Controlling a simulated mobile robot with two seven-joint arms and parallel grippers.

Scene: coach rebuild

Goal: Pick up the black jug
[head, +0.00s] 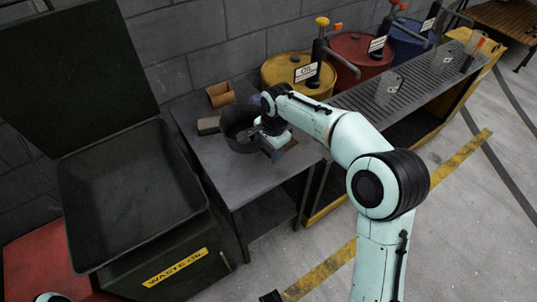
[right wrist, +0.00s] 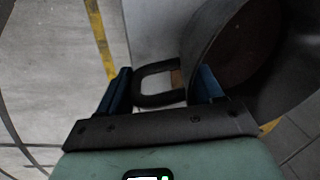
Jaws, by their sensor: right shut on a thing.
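The black jug (head: 236,128) is a dark, open-topped round vessel at the grey table's right-hand part in the head view. In the right wrist view its wide mouth and dark wall (right wrist: 283,65) fill the upper right, and its loop handle (right wrist: 152,99) lies between the blue fingers. My right gripper (head: 268,146) is at the jug's right side, shut on the handle; it also shows in the right wrist view (right wrist: 163,92). I cannot tell whether the jug's base touches the table. My left gripper is not in view.
A waste oil bin (head: 130,185) with raised lid stands left. Yellow (head: 290,72), red and blue drums stand behind a grated bench (head: 425,78) at right.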

